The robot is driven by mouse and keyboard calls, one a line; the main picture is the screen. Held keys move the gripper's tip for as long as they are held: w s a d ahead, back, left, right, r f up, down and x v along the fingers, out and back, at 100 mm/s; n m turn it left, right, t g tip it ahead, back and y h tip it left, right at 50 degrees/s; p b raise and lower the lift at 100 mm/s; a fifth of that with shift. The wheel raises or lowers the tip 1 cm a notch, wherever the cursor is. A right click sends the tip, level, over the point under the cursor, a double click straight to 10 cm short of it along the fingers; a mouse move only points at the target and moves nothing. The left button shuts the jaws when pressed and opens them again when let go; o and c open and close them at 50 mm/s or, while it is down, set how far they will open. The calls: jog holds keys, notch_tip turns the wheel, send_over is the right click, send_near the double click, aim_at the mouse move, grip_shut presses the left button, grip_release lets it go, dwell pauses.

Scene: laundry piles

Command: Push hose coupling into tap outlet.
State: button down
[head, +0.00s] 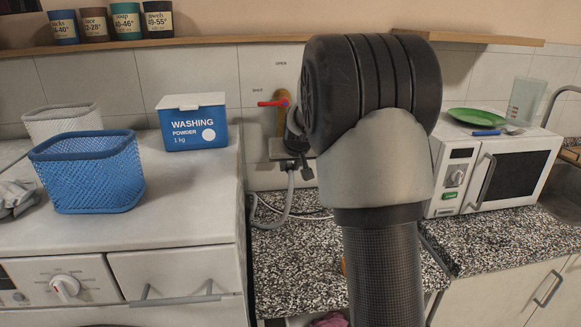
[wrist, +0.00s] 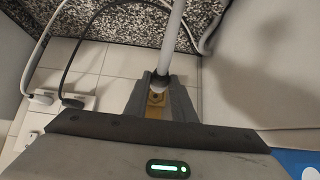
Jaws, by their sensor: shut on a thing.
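My gripper (wrist: 160,88) is shut on the hose coupling in the wrist view, with one dark finger on each side. The pale grey hose (wrist: 175,40) runs from the coupling to the picture's top. The coupling is mostly hidden between the fingers. The brass tap (wrist: 156,99) shows between the fingers, close to the coupling; I cannot tell whether they touch. In the head view the tap's red lever (head: 274,103) points left on the wall, and the hose (head: 290,196) hangs below my gripper. My arm hides the tap outlet there.
A washing powder box (head: 194,122) and blue basket (head: 90,172) stand on the left machine top. A microwave (head: 497,170) with a green plate (head: 476,117) stands right. Below the tap is a speckled worktop (head: 290,260). Wall sockets (wrist: 75,101) and cables show in the wrist view.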

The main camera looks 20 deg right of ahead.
jog(key=shift+w+d+p, duration=0.25)
jog(key=shift+w+p, duration=0.15)
jog(key=shift+w, duration=0.75)
jog(key=shift+w+d+p, duration=0.2)
jog(key=shift+w+p, duration=0.2)
jog(key=shift+w, duration=0.75)
jog(key=shift+w, duration=0.15)
jog(key=shift+w+d, duration=0.1)
jog(key=shift+w, duration=0.1)
jog(key=shift+w+d, duration=0.1)
jog(key=shift+w, duration=0.55)
dwell(0.8)
jog(key=c, duration=1.4)
grip_release()
